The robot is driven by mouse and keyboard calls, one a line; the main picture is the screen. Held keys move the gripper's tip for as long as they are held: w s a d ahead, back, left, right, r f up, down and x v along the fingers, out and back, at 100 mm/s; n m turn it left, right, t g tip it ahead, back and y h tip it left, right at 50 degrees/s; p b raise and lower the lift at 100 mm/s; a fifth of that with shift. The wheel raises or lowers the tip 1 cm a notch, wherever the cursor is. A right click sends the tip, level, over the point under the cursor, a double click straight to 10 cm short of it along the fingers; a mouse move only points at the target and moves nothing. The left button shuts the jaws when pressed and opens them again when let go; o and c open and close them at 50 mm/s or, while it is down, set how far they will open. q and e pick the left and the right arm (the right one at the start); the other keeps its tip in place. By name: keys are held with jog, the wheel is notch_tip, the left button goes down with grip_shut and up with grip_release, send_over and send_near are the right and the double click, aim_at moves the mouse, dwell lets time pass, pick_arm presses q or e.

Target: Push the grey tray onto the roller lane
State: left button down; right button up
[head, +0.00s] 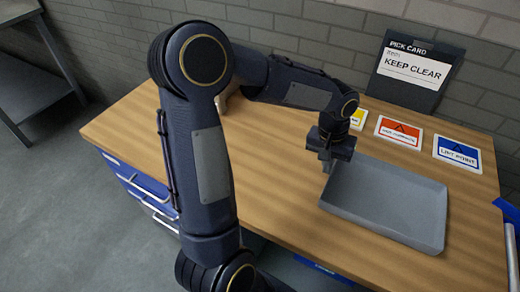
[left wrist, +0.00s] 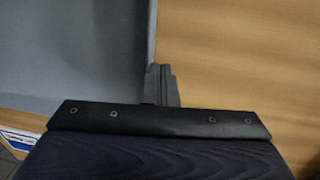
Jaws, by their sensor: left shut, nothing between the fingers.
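The grey tray (head: 380,205) lies flat on the wooden bench top, right of centre in the head view, and looks empty. My left gripper (head: 326,166) is shut and empty, pointing down at the tray's left far corner. In the left wrist view, the shut fingers (left wrist: 161,84) are right beside the tray's wall (left wrist: 150,35), on its outer side; I cannot tell whether they touch it. I cannot make out a roller lane for certain; only a blue part (head: 508,211) shows at the right edge. My right gripper is not in view.
The wooden bench (head: 275,200) is clear left of the tray. Yellow, red (head: 399,131) and blue (head: 458,153) label cards lie behind the tray. A dark board with a "KEEP CLEAR" card (head: 415,68) stands against the brick wall. A grey shelf (head: 32,90) stands far left.

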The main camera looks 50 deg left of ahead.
pick_arm(q)
jog(key=d, duration=0.1)
jog(key=w+d, duration=0.1)
jog(key=d, duration=0.3)
jog(key=shift+w+f+b, duration=0.15)
jog(key=shift+w+b, duration=0.1)
jog(key=shift+b, duration=0.05)
jog(key=d, duration=0.2)
jog(key=w+d, duration=0.1)
jog(key=d, duration=0.2)
jog(key=shift+w+d+f, duration=0.15)
jog(key=shift+w+d, duration=0.15)
jog(key=shift+w, duration=0.1)
jog(key=shift+w+d+f, duration=0.1)
jog(key=shift+w+d, duration=0.3)
jog(key=shift+d, duration=0.9)
jog(key=shift+w+d, duration=0.45)
jog(key=shift+d, duration=0.8)
jog(key=shift+w+d+f, duration=0.1)
jog(key=shift+w+d, duration=0.3)
jog(key=shift+d, duration=0.9)
jog(key=shift+a, duration=0.1)
jog(key=shift+s+a, duration=0.25)
jog(key=shift+a, duration=0.45)
jog(key=shift+s+a, duration=0.2)
jog(key=shift+a, duration=0.5)
jog(key=shift+s+a, duration=0.25)
jog(key=shift+a, duration=0.45)
